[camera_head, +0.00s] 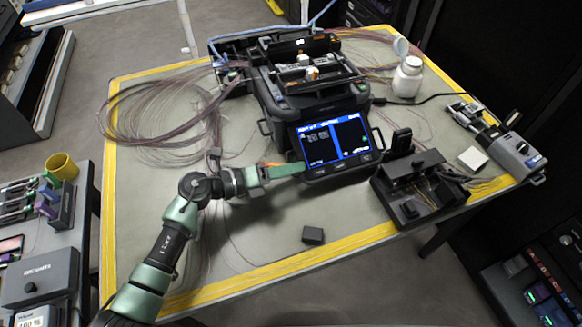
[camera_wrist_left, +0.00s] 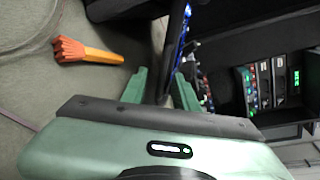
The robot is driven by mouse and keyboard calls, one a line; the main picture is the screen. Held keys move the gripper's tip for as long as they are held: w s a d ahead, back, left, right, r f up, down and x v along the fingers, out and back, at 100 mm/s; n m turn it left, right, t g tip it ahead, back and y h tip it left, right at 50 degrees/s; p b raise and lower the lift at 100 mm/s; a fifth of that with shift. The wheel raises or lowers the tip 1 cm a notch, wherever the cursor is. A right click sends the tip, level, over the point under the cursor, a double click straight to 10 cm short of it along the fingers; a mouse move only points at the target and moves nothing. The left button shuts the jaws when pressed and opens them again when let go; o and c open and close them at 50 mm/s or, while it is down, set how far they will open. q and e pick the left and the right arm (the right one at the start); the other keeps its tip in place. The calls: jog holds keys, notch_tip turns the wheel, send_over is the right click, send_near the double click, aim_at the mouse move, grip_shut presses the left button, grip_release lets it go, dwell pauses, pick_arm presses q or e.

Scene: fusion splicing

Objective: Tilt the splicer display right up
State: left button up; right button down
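The splicer (camera_head: 305,85) stands near the middle of the table. Its display (camera_head: 333,140) is lit blue and tilts out from the splicer's front. My left gripper (camera_head: 303,169) is at the display's lower left edge. In the left wrist view, the green fingers (camera_wrist_left: 160,90) are apart, with the display (camera_wrist_left: 176,45) seen edge-on between them. A gap shows beside the left finger; the right finger is close to the display, and contact is unclear. My right gripper is not in view.
An orange-handled tool (camera_wrist_left: 85,52) lies beside the left gripper. A black fixture (camera_head: 420,185) stands right of the display, and a small black block (camera_head: 313,235) lies in front. Coiled fibres (camera_head: 160,112) cover the table's left. A white bottle (camera_head: 407,78) stands at the right rear.

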pick_arm(q)
grip_shut()
jog(key=shift+f, duration=0.25)
dwell(1.3)
